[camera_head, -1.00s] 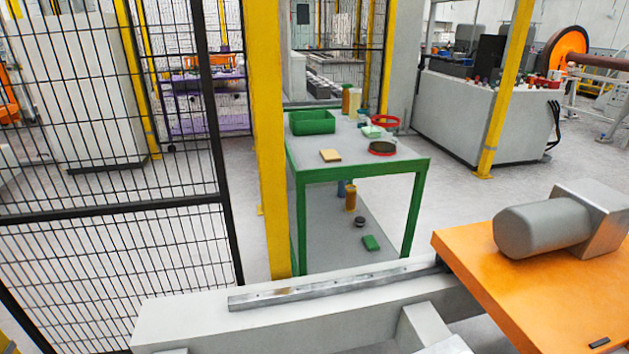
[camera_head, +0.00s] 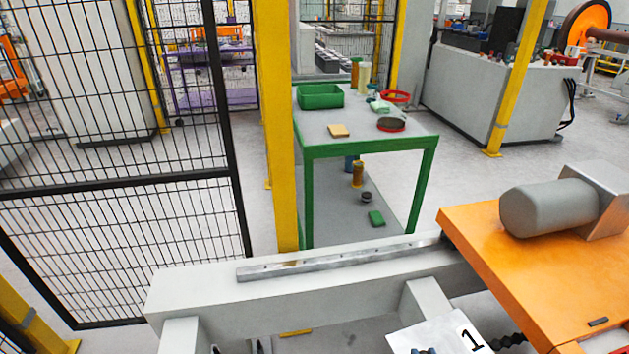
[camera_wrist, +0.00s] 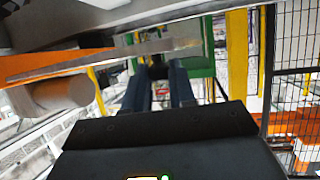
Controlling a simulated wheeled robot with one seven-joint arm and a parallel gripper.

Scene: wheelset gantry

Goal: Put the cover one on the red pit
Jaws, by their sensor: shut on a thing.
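The cover one, a white plate with a black "1" (camera_head: 440,334), shows at the bottom edge of the head view, tilted and partly cut off. Dark tips of my gripper (camera_head: 424,350) show at its lower edge. In the wrist view, the two dark fingers of my gripper (camera_wrist: 160,92) point away from the camera, with a gap between them; the cover is hard to make out there. My gripper is shut on the cover one, in front of the grey beam. I cannot make out a red pit in either view.
A grey beam (camera_head: 205,283) with a metal rail crosses the front. An orange platform (camera_head: 500,245) with a grey motor (camera_head: 548,208) stands at the right. Behind are a green table (camera_head: 315,125) with small items, a yellow post (camera_head: 277,130) and a black mesh fence (camera_head: 110,185).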

